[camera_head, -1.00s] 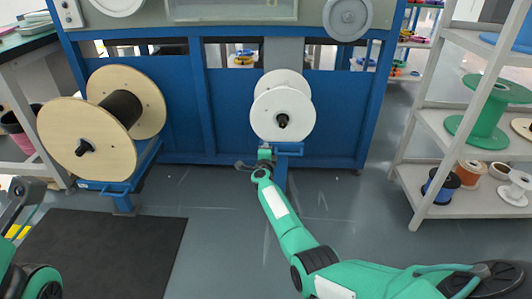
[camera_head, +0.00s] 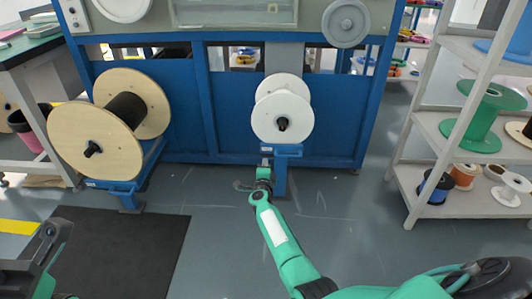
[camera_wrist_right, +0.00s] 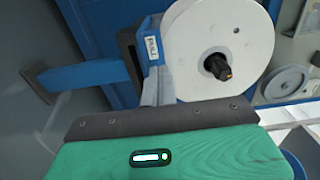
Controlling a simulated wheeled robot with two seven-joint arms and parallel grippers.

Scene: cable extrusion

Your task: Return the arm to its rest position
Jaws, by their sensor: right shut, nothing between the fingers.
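My right arm (camera_head: 275,232), green with a white panel, reaches up from the lower right in the head view. Its gripper (camera_head: 264,168) is shut and empty, just below the blue stand of the white spool (camera_head: 282,112). In the right wrist view, the white spool (camera_wrist_right: 217,50) with its black hub is close beyond the green-and-grey wrist housing; the fingers are hard to make out there, and touching or apart cannot be told. Part of my left arm (camera_head: 45,250) shows at the lower left edge; its gripper is not visible.
A wooden spool (camera_head: 95,140) stands on a blue stand at left. The blue machine frame (camera_head: 340,125) spans the back. A shelf (camera_head: 465,200) with several reels is at right. A black mat (camera_head: 120,250) lies at lower left; the middle floor is clear.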

